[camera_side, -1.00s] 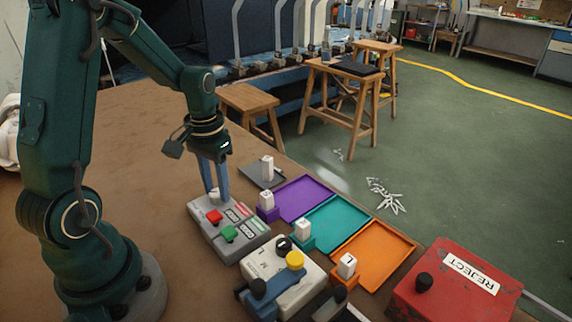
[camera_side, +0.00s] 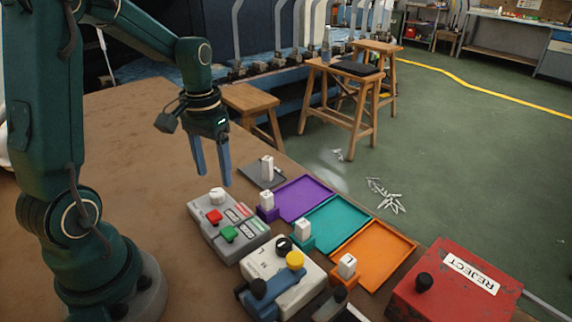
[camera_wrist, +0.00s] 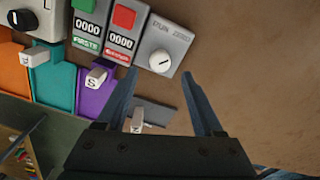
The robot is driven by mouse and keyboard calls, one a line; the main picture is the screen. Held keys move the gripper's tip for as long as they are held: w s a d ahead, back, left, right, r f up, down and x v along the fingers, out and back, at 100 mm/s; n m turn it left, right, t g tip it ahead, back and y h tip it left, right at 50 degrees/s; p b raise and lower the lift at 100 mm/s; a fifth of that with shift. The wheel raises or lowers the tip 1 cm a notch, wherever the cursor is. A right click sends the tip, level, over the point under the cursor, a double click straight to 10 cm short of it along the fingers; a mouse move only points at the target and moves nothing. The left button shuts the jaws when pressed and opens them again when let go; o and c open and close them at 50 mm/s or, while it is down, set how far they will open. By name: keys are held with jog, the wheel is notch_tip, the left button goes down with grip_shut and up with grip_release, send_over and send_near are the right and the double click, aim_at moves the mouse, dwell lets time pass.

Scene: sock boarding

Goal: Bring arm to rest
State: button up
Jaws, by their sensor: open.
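My gripper (camera_side: 212,168) is open and empty, with its two blue fingers apart and pointing down above the brown table (camera_side: 130,130). It hangs just behind the grey control box (camera_side: 228,226), clear of its white knob (camera_side: 217,195). In the wrist view my gripper (camera_wrist: 160,92) shows nothing between its fingertips, and the knob (camera_wrist: 160,61) lies beyond them. The box carries a red button (camera_side: 214,216) and a green button (camera_side: 229,233).
Purple (camera_side: 304,197), teal (camera_side: 337,223) and orange (camera_side: 373,255) trays line the table's right edge, each with a white marker block. A grey plate (camera_side: 262,172) lies behind them. A device with a yellow knob (camera_side: 295,259) and a red REJECT box (camera_side: 455,285) stand in front.

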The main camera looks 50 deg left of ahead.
jog(key=shift+r, duration=0.35)
jog(key=shift+d, duration=0.1)
jog(key=s+d+r+m+t, duration=0.1)
jog(key=s+d+r+t, duration=0.1)
jog(key=d, duration=0.4)
jog(key=s+d+r+m+t, duration=0.2)
jog(key=s+d+r+t, duration=0.1)
jog(key=s+d+r, duration=0.2)
jog(key=shift+s+d+r+m+t, duration=0.15)
jog(key=shift+s+d+m+t, duration=0.15)
jog(key=shift+d, duration=0.45)
